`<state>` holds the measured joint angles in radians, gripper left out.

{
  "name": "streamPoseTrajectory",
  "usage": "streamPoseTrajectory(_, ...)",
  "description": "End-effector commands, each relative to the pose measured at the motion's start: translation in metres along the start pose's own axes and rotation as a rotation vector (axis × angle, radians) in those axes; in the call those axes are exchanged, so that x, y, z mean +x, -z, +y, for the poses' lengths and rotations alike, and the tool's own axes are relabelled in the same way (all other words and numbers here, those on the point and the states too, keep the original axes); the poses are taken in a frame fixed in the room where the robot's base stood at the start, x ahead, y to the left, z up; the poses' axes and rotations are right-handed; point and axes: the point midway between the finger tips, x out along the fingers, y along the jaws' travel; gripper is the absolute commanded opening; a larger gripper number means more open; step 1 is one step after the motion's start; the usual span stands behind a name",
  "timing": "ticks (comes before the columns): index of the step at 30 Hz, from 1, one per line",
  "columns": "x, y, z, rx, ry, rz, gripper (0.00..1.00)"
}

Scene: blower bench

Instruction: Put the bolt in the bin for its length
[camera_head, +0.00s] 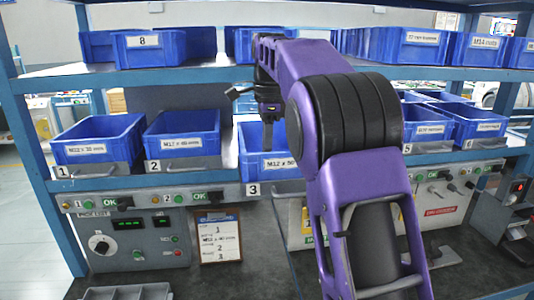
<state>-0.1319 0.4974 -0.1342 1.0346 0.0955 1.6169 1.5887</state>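My gripper (270,140) points down into the blue bin 3 (267,172) on the middle shelf. Its fingers are small and seen edge-on, so I cannot tell whether they are open or shut. No bolt can be made out in this view. Bin 3 carries a label that seems to read M12 x 50. Bin 2 (183,155) and bin 1 (98,150) stand to its left, with similar M12 labels ending in what look like smaller lengths. My arm hides the right side of bin 3 and the place beside it.
More blue bins stand to the right, above the numbers 5 (430,132) and 6 (482,128). The upper shelf (190,77) runs close above my gripper. A clipboard (219,240) leans below, beside a grey control box (133,240). A grey tray (130,292) lies at the front left.

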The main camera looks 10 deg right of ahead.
Motion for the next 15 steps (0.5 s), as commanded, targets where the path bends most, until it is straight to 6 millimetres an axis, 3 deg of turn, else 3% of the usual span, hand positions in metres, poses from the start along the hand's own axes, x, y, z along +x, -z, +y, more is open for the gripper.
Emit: streamPoseTrajectory(15, 0.0139, 0.0004, 0.0003, 0.0, 0.001, 0.0, 0.0)
